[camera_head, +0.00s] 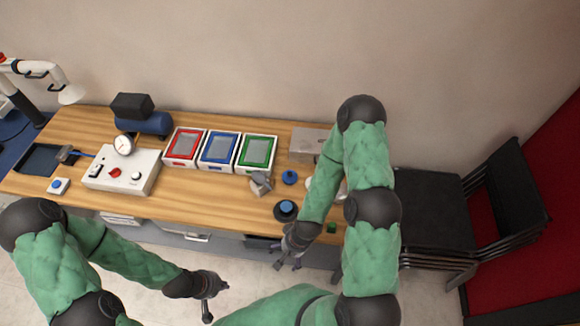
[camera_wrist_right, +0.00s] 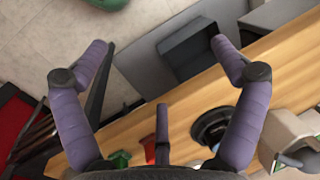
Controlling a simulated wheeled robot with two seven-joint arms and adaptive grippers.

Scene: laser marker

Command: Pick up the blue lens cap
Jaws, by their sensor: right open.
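A small blue round cap-like piece (camera_head: 290,177) lies on the wooden bench, right of the grey metal block. A dark round part with a blue top (camera_head: 286,208) stands nearer the bench's front edge; I cannot tell for sure which of the two is the lens cap. A dark round part (camera_wrist_right: 212,126) shows in the right wrist view, partly behind a finger. My right gripper (camera_head: 284,259) is open and empty, in front of the bench edge; its spread fingers show in the wrist view (camera_wrist_right: 160,45). My left gripper (camera_head: 208,293) hangs before the bench, its opening unclear.
Red (camera_head: 184,146), blue (camera_head: 218,150) and green (camera_head: 257,153) trays stand at the back of the bench (camera_head: 215,196). A grey metal block (camera_head: 261,183) and white control box (camera_head: 121,170) also stand there. Stacked black chairs (camera_head: 440,205) stand at right.

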